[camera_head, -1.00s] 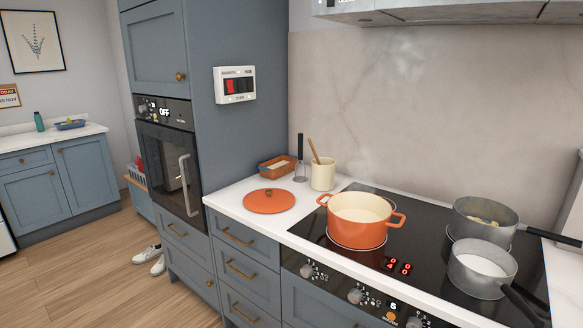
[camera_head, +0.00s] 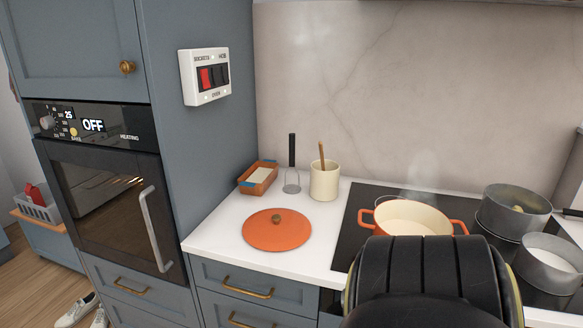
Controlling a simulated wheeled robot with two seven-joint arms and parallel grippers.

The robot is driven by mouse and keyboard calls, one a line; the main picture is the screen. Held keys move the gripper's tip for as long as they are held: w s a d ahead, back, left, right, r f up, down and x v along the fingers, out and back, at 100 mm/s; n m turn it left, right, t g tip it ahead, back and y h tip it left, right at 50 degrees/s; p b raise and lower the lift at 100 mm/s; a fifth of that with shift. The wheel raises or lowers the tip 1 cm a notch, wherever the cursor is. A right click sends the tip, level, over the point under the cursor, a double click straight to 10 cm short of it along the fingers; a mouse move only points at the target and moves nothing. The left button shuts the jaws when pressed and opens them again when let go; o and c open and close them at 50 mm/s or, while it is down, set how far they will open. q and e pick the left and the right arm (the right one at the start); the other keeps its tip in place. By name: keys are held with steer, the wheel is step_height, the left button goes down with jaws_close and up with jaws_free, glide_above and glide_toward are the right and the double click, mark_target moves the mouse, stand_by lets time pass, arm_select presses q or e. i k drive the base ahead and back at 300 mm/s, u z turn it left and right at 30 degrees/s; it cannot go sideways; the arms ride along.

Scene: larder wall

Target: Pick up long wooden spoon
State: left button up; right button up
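The long wooden spoon (camera_head: 322,156) stands in a cream crock (camera_head: 324,182) at the back of the white counter. Only its brown handle shows above the rim; its lower part is hidden inside the crock. A dark rounded part of my own body fills the lower right of the head view and covers part of the hob. No gripper fingers show, so neither gripper is seen near the spoon.
A black-handled masher (camera_head: 292,165) stands left of the crock. An orange dish (camera_head: 258,179) and orange lid (camera_head: 277,230) lie on the counter. An orange pot (camera_head: 412,217) steams on the hob (camera_head: 349,232), beside grey pans (camera_head: 513,211). Bare counter (camera_head: 226,218) lies around the lid.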

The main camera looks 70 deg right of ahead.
mark_target(321, 147)
steer(key=z, duration=0.8)
steer(key=i, duration=1.05)
steer(key=z, duration=1.35)
steer(key=i, duration=0.2)
steer(key=z, duration=0.15)
